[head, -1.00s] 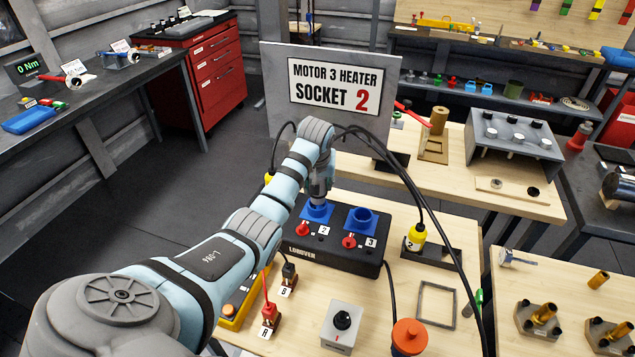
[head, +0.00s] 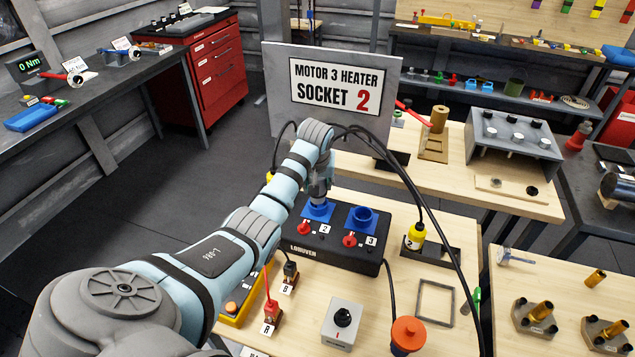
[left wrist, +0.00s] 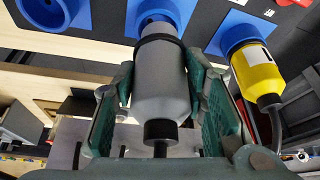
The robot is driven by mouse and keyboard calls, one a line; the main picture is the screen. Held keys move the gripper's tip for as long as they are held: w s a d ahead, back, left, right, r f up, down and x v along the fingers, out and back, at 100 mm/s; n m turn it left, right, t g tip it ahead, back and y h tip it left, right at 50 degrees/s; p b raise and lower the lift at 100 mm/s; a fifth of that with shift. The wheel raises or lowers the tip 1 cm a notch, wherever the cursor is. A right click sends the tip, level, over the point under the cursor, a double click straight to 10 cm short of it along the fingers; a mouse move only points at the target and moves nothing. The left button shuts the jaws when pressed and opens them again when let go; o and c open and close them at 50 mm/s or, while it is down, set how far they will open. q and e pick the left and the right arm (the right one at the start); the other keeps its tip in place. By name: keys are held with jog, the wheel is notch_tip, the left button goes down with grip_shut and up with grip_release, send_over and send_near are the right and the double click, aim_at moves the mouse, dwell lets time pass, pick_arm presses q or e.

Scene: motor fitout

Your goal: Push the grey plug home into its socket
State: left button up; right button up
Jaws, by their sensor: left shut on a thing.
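The grey plug (left wrist: 160,85) is in my left gripper (left wrist: 163,78), with a dark green jaw on each side and its black cable end towards the camera. The front of the plug is at a blue socket (left wrist: 150,16), in line with it. I cannot tell how deep it sits. In the head view my left gripper (head: 319,190) is over the blue socket (head: 317,211) beside label 2 on the black box (head: 327,246). The arm hides the plug there. A sign (head: 333,87) reads "Motor 3 heater socket 2". My right gripper is not in view.
A blue socket (head: 361,220) by label 3 is empty. A yellow plug (left wrist: 258,68) sits in a neighbouring blue socket. Another yellow plug (head: 416,236) stands right of the box. Black cables arch over the box. Red knobs (head: 349,240) are on its front.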

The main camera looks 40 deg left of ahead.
pick_arm(q)
jog(key=shift+w, duration=0.1)
jog(key=shift+f+b, duration=0.6)
jog(key=shift+f, duration=1.45)
jog(key=o, duration=1.3)
jog(key=shift+r, duration=0.1)
jog(key=v, duration=1.2)
